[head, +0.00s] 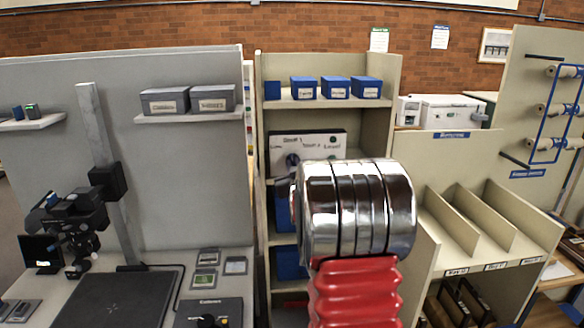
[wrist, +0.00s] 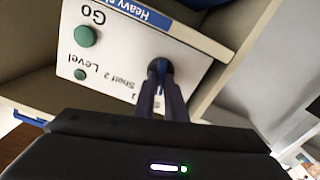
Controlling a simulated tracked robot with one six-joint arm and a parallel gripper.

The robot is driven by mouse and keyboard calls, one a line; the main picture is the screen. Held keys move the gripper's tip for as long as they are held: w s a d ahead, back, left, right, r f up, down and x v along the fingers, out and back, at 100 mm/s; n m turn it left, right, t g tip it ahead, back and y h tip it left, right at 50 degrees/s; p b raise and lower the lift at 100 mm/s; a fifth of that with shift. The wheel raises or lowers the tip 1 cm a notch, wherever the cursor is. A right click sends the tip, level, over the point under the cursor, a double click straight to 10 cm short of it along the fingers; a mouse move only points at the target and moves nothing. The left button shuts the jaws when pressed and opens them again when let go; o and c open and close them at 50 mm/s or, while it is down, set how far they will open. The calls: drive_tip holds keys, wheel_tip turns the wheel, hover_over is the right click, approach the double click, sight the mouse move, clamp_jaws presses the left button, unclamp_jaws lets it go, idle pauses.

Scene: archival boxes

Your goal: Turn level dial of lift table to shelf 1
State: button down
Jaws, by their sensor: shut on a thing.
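The white control panel (head: 338,137) of the lift table stands in the tall beige shelf unit in the head view. It shows upside down in the wrist view (wrist: 120,75), with the words Go, Level and Shelf 2. The dark blue level dial (wrist: 156,66) is at the panel's edge by the shelf labels, and also shows in the head view (head: 292,159). My gripper (wrist: 161,77) is shut on the dial, its two dark fingers either side of it. The dial's pointer is hidden, so I cannot tell its setting. My shiny arm link covers part of the panel in the head view.
A green Go button (wrist: 86,36) and a smaller green knob (wrist: 81,74) are on the panel. Blue boxes (head: 336,88) stand on the shelf above. A grey bench with a copy stand (head: 105,180) is left; a beige divider rack (head: 470,225) is right.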

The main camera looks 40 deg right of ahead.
drive_tip(key=shift+f+m, duration=0.25)
drive_tip(key=shift+m, duration=0.5)
drive_tip(key=shift+f+m, duration=0.2)
drive_tip(key=shift+m, duration=0.55)
drive_tip(key=c, duration=2)
unclamp_jaws()
drive_tip(key=shift+w, duration=0.1)
drive_tip(key=shift+o, duration=1)
drive_tip(key=shift+r, duration=0.15)
drive_tip(key=shift+r, duration=0.1)
drive_tip(key=v, duration=1.3)
drive_tip(key=shift+s+a, duration=0.25)
drive_tip(key=shift+s, duration=0.1)
